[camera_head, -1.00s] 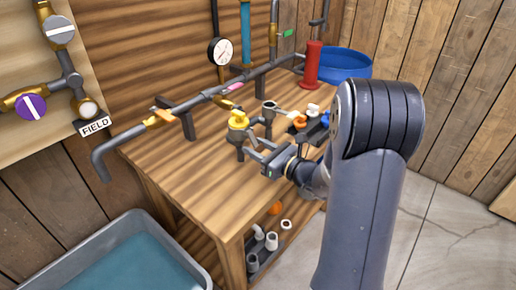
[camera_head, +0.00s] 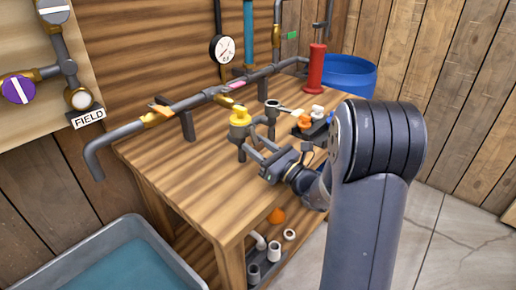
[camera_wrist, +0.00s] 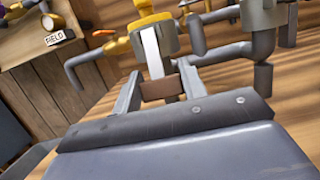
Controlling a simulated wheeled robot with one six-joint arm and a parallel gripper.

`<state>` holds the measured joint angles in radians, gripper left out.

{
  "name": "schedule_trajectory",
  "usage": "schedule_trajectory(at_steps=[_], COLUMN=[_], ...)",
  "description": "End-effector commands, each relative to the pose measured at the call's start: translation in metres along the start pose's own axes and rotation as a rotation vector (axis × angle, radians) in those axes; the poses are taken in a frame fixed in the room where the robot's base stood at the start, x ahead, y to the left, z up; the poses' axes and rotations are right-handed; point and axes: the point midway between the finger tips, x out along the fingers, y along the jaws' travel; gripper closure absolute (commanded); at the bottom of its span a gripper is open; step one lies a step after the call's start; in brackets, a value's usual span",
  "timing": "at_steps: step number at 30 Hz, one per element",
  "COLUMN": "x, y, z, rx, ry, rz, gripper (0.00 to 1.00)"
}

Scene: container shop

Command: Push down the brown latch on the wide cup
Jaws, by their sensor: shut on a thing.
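A grey cup fitting with a yellow top (camera_head: 240,117) stands on the wooden bench; it also shows in the wrist view (camera_wrist: 154,38). A white strip (camera_wrist: 152,52) runs down its near side to a brown latch (camera_wrist: 161,88). My gripper (camera_wrist: 160,85) has one finger on each side of the brown latch and is shut on it. In the head view my gripper (camera_head: 260,150) is just right of and below the yellow-topped cup. The latch cannot be made out in the head view.
A second grey cup on a pipe (camera_head: 271,108) stands close behind and to the right. Orange and white parts (camera_head: 310,118) sit near my arm. A long grey pipe (camera_head: 196,104) crosses the bench's back. The bench's front left (camera_head: 190,165) is clear.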

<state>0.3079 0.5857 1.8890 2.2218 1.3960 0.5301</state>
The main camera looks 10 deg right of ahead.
Motion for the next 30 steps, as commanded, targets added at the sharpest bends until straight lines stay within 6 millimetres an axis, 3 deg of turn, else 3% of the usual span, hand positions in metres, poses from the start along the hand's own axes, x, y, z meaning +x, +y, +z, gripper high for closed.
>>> schedule_trajectory(at_steps=[1,2,9,20,30], x=[0.0,0.0,0.0,-0.009,-0.071], y=[0.0,0.0,0.0,-0.001,-0.002], z=[0.0,0.0,0.0,0.0,0.0], rx=[0.0,0.0,0.0,0.0,0.001], ry=[0.0,0.0,0.001,0.002,0.002], rz=[0.0,0.0,0.0,-0.003,-0.006], gripper=[0.83,0.58,0.38,0.38,0.38])
